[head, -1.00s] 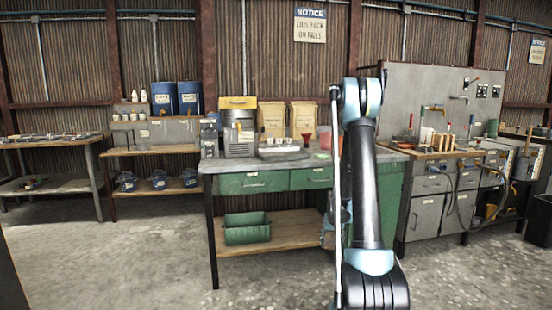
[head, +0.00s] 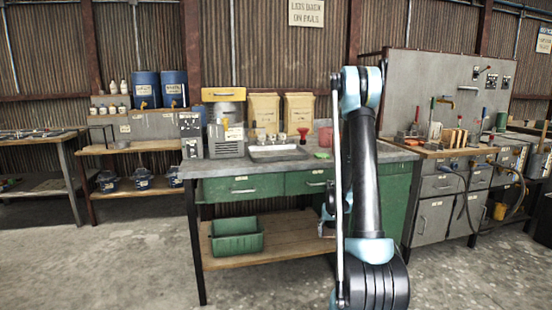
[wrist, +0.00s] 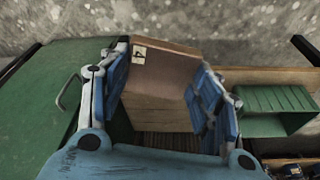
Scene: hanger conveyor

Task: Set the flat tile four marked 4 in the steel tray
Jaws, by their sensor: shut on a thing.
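The tile marked 4 (wrist: 164,66) is a brown slab with a small pale label at its upper left corner in the wrist view. My gripper (wrist: 165,88) is shut on it, with blue-padded fingers at its left and right sides. In the head view my gripper (head: 328,222) shows only partly beside my arm, low in front of the green bench; the tile cannot be made out there. The steel tray (head: 278,156) lies on top of the green bench (head: 243,190), left of my arm. Small pale things show at its back edge.
On the bench stand a grey and yellow machine (head: 226,130), tan bins (head: 264,110), a red funnel (head: 303,134) and a pink container (head: 325,137). A green crate (head: 237,238) sits on the lower shelf. A tool bench (head: 440,185) stands at the right.

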